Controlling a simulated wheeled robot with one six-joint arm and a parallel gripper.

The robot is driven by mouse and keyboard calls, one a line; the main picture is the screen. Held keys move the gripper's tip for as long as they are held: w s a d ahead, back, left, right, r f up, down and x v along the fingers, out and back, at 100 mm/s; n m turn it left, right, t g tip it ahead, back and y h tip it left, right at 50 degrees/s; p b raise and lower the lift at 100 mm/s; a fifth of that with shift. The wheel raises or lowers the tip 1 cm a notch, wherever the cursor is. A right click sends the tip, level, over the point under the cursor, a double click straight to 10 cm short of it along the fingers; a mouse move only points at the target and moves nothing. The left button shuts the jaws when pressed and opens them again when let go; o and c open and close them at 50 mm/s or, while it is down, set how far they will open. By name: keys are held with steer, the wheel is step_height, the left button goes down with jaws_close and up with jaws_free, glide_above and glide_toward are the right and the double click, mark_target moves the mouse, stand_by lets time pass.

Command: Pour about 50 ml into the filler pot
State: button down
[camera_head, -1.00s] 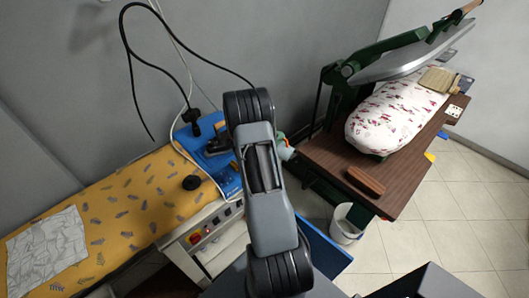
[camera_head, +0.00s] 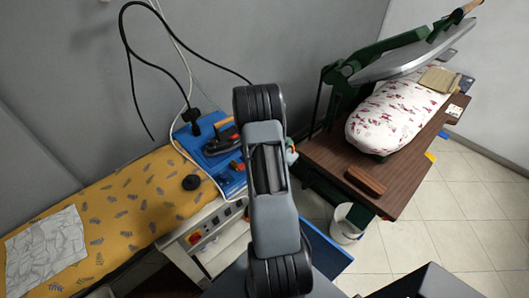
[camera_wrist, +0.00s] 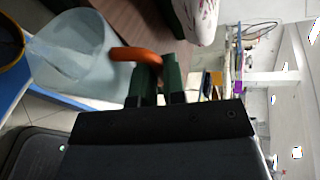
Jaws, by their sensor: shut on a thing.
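My gripper (camera_wrist: 150,78) has dark green fingers closed on the orange handle (camera_wrist: 132,54) of a clear bluish jug (camera_wrist: 85,75) in the wrist view. The jug's body lies left of the fingers, and pale, see-through contents seem to show in it. The wrist picture is rolled, so I cannot tell the jug's tilt or level. A round vessel with a yellow-orange rim (camera_wrist: 13,62) is cut off at the wrist view's left edge, close to the jug; I cannot tell if it is the filler pot. In the head view my arm hides the gripper and most of the jug.
A blue tray (camera_head: 229,187) with an iron (camera_head: 223,143) stands behind the yellow patterned board (camera_head: 115,200). Cords hang above it. At the right are a brown press table (camera_head: 400,190), a wooden block (camera_head: 365,180) and a white bucket (camera_head: 345,228). Floor is open at lower right.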

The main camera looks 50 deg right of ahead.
mark_target(291, 157)
steer(key=shift+s+d+f+m+t+b, duration=0.15)
steer(key=shift+s+f+m+t+b, duration=0.25)
steer(key=shift+f, duration=0.45)
steer(key=shift+r, duration=0.15)
steer(key=f+b, duration=0.1)
steer(key=b, duration=0.1)
steer(key=s+f+m+t+b, duration=0.1)
steer(key=b, duration=0.1)
steer(key=shift+s+f+m+y+b, duration=0.2)
steer(key=shift+f+m+y+b, duration=0.1)
steer(key=shift+f+b, duration=0.1)
steer(key=s+f+m+t+b, duration=0.1)
steer(key=f+b, duration=0.1)
steer(key=b, duration=0.3)
steer(key=shift+s+d, duration=0.1)
steer(key=shift+d, duration=0.05)
steer(key=s+d+f+m+t+b, duration=0.1)
steer(key=s+f+m+t+b, duration=0.2)
steer(key=b, duration=2.3)
step_height(291, 157, down, 4)
steer(key=s+m, duration=0.1)
steer(key=s, duration=0.1)
steer(key=shift+s+d+m+t+y, duration=0.2)
steer(key=shift+s+m+t+y, duration=0.1)
steer(key=shift+s+m+t, duration=0.1)
steer(key=shift+b, duration=0.7)
